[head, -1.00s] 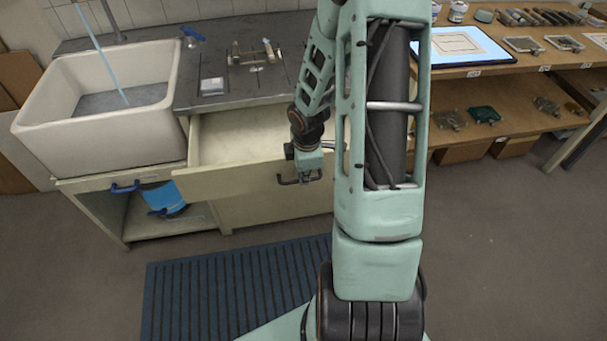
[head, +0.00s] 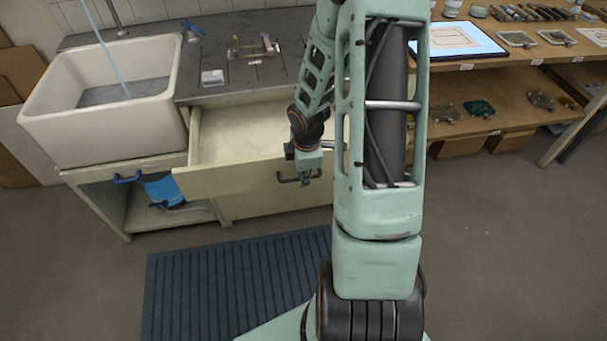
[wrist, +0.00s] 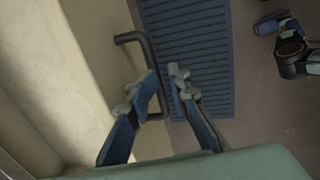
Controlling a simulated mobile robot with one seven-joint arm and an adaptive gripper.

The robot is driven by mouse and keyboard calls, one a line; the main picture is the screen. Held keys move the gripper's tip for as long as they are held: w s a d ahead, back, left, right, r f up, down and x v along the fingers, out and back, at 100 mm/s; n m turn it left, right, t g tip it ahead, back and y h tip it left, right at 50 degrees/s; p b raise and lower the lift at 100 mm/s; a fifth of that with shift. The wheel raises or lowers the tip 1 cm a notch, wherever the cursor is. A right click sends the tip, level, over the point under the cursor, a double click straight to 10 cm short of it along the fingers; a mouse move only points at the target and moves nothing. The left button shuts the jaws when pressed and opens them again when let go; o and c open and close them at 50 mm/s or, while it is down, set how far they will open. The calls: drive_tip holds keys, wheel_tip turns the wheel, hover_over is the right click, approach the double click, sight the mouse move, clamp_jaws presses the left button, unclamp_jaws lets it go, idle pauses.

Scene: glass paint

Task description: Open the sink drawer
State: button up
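The sink drawer (head: 240,140) is a pale, cream drawer under the counter, right of the sink, and it stands well open with its empty-looking inside showing. Its dark bar handle (head: 284,180) is on the front face; it also shows in the wrist view (wrist: 130,38). My gripper (head: 309,176) is at the right part of the handle. In the wrist view my gripper's fingertips (wrist: 165,80) are apart, with a gap between them. The handle's bar runs down behind the left finger and into the gap; whether the fingers touch it is unclear.
The white sink (head: 105,125) is at the left. A blue ribbed mat (head: 230,285) lies on the floor before the drawer. Wooden shelves (head: 500,105) stand at the right. The grey floor there is clear.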

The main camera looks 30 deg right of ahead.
drive_tip(key=shift+s, duration=0.1)
wheel_tip(320, 180, up, 12)
drive_tip(key=s+p, duration=0.2)
drive_tip(key=p, duration=0.8)
drive_tip(key=shift+a, duration=0.3)
drive_tip(key=shift+r, duration=0.1)
idle(0.4)
wheel_tip(320, 180, up, 12)
drive_tip(key=s, duration=0.2)
drive_tip(key=shift+a, duration=0.3)
idle(0.5)
